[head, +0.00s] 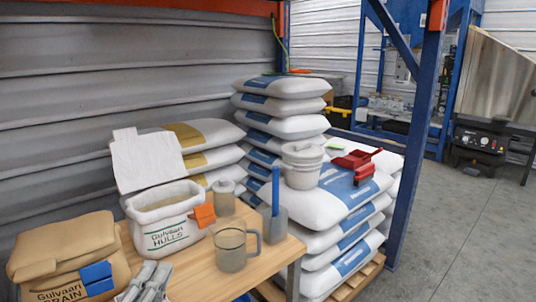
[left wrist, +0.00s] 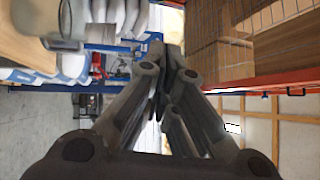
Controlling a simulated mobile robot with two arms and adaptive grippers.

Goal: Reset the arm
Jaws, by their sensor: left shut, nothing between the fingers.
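My left gripper (head: 152,272) is grey and shows at the bottom edge of the head view, in front of the wooden table (head: 262,265). In the left wrist view its fingers (left wrist: 164,62) are shut together with nothing between them. The rest of the left arm is cut off below the head view. The clear measuring jug (head: 230,251) stands on the table to the right of the gripper. My right gripper is not in view.
An open white hulls bag (head: 165,222) and a brown grain bag (head: 65,255) stand near the gripper.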

